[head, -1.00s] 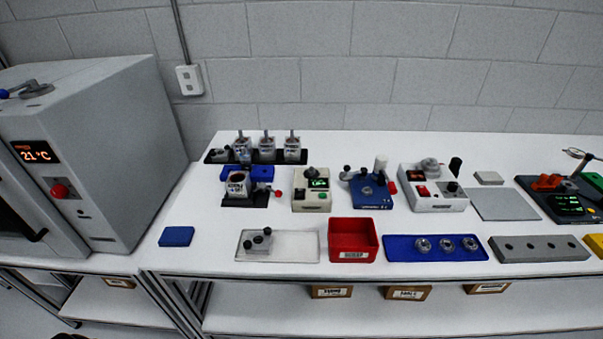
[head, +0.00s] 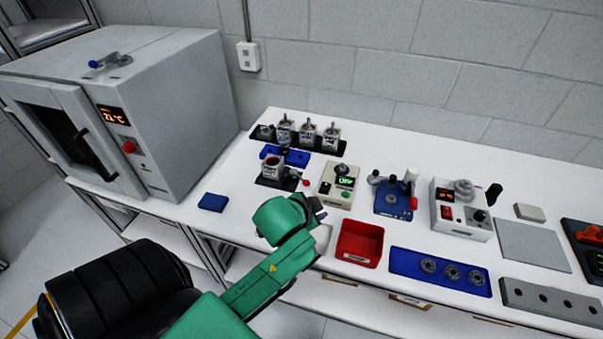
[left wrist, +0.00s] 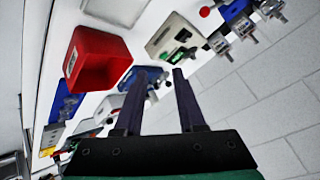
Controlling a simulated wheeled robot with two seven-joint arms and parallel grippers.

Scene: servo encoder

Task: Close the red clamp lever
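The red clamp lever shows as a small red knob (head: 306,182) at the right side of a black clamp fixture (head: 268,183) that holds a motor-like cylinder (head: 272,166). The red knob also shows in the left wrist view (left wrist: 204,12) near the top edge. My left gripper (head: 319,207) is over the front of the table, in front of the knob and apart from it. In the left wrist view its two dark fingers (left wrist: 158,73) are spread with nothing between them. My right gripper is in neither view.
A cream box with a green display (head: 340,185) stands right of the knob. A red bin (head: 360,243) and a blue tray (head: 440,272) lie along the front edge. A blue block (head: 213,202) lies at left, near the oven (head: 165,110).

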